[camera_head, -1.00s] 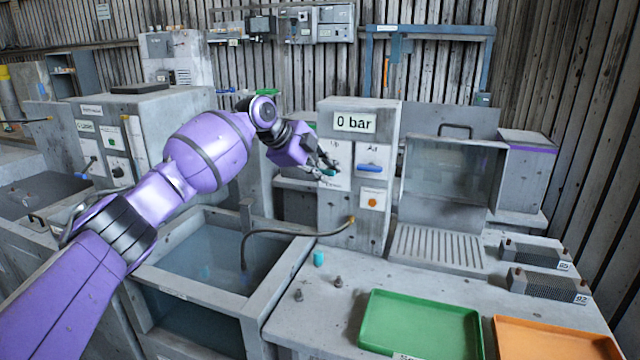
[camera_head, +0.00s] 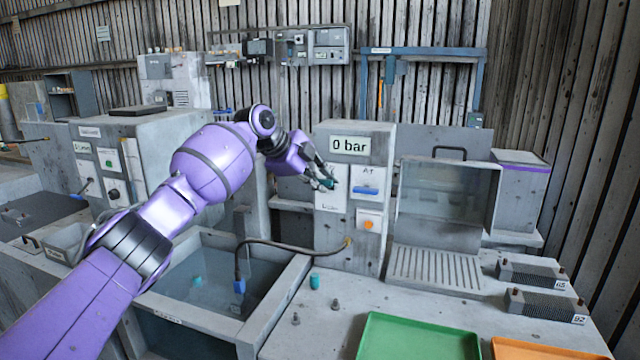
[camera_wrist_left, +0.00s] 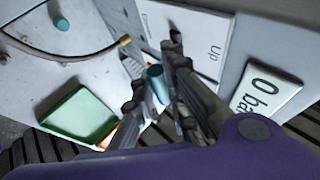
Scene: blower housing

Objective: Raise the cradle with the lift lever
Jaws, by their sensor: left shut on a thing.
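The lift lever has a teal handle (camera_wrist_left: 158,84), and my left gripper (camera_head: 327,182) is shut on it at the grey control box. The lever's white plate shows an "Up" label (camera_wrist_left: 215,52) in the wrist view; in the head view the gripper covers that upper part, and a lower label stays in sight. The cradle is not clearly seen. In the water tank (camera_head: 285,292) a teal piece (camera_head: 197,281) and a blue piece (camera_head: 239,286) at a dark hose's end show near the water surface. My right gripper is out of view.
The control box reads "0 bar" (camera_head: 349,145) and carries a blue handle (camera_head: 367,190) and an orange button (camera_head: 368,224). A teal cylinder (camera_head: 315,281) stands on the bench. A green tray (camera_head: 418,338) and an orange tray (camera_head: 545,349) lie in front.

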